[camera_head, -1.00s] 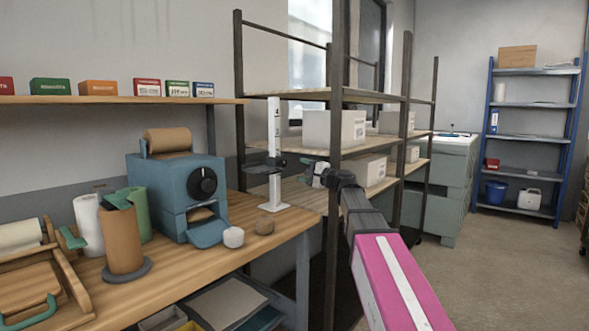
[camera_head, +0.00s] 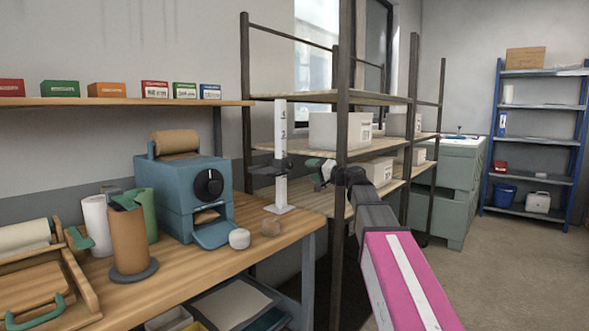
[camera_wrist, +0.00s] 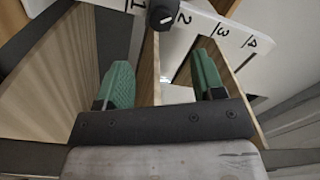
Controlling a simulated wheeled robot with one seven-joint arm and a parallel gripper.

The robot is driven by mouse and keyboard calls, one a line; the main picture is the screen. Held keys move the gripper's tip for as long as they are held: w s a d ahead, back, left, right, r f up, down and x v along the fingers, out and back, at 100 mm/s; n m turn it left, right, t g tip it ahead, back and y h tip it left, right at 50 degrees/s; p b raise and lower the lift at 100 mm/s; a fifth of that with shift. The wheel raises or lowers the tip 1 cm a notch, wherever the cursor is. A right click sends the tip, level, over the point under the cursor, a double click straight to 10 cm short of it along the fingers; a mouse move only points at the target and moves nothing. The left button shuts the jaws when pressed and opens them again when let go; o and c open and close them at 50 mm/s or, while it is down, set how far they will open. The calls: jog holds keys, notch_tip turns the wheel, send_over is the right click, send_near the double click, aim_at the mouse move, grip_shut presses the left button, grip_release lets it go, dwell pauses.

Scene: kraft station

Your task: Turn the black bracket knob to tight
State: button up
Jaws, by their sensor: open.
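The black bracket knob (camera_wrist: 162,15) shows at the top edge of the wrist view, in front of a white upright marked with numbers 1 to 4. In the head view the white upright (camera_head: 281,140) stands on the bench's right end, with the black bracket (camera_head: 268,169) partway up it. My gripper (camera_wrist: 164,80) is open and empty. Its two green fingers point toward the white upright, and the knob lies beyond them, apart from both. In the head view my gripper (camera_head: 327,171) is right of the bracket, partly hidden by a dark shelf post.
A wooden bench (camera_head: 185,265) holds a blue dispenser (camera_head: 180,195), paper rolls and a white round piece (camera_head: 239,238). The dark shelf rack (camera_head: 342,110) with white boxes stands close beside my arm. Open floor (camera_head: 510,270) lies to the right.

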aim_at(291, 166)
jog(key=w+a, duration=0.2)
jog(key=a, duration=0.1)
jog(key=w+a+n, duration=0.1)
jog(key=w+a, duration=0.1)
jog(key=a, duration=0.1)
jog(key=w+a+n, duration=0.1)
jog(key=w+a, duration=0.1)
jog(key=shift+w+a+r, duration=0.2)
jog(key=shift+w+a, duration=0.1)
jog(key=shift+a, duration=0.1)
jog(key=c, duration=0.9)
